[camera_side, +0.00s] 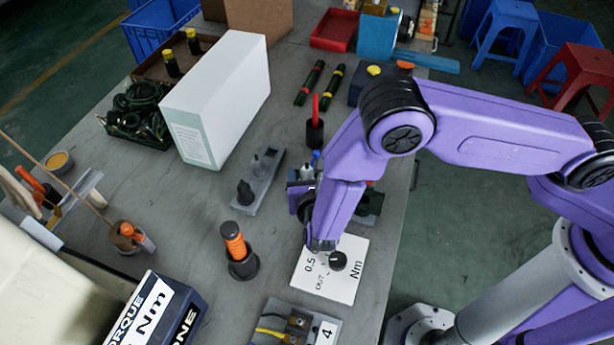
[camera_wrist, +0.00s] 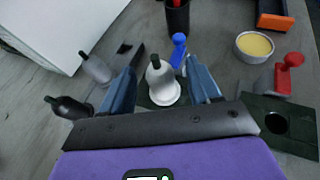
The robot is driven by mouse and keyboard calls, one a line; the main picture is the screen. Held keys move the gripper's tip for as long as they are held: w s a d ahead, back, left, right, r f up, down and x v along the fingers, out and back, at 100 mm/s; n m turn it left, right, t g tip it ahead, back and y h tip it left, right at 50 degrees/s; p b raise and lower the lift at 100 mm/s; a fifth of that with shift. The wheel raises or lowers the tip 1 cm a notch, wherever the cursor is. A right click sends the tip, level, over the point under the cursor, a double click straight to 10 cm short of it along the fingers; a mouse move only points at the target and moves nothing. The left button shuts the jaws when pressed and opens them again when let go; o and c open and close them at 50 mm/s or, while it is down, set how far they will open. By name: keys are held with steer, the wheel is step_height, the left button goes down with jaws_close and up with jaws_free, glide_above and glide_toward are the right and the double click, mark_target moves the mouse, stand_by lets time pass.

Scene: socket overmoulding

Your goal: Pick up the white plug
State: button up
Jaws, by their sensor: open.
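The white plug (camera_wrist: 162,84) has a rounded, bell-like body with a dark tip and a pale flange at its base. In the wrist view it stands between the two blue fingers of my gripper (camera_wrist: 161,68). The fingers are spread, with a visible gap on each side of the plug. In the side view my forearm and wrist hide this plug and most of the gripper. A similar grey-white plug (camera_wrist: 97,68) and a black plug (camera_wrist: 70,107) are to the left, on a grey holder (camera_side: 262,189) in the side view.
A blue plug (camera_wrist: 178,50) stands just behind the white one. A red plug (camera_wrist: 288,72) and a yellow-filled bowl (camera_wrist: 254,46) are to the right. A large white box (camera_side: 215,100) stands left. An orange-handled tool (camera_side: 235,240) stands in a black holder.

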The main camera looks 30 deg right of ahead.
steer(key=shift+w+d+f, duration=0.2)
steer(key=shift+w+f, duration=0.05)
steer(key=shift+w, duration=0.4)
steer(key=c, duration=1)
steer(key=shift+c, duration=0.2)
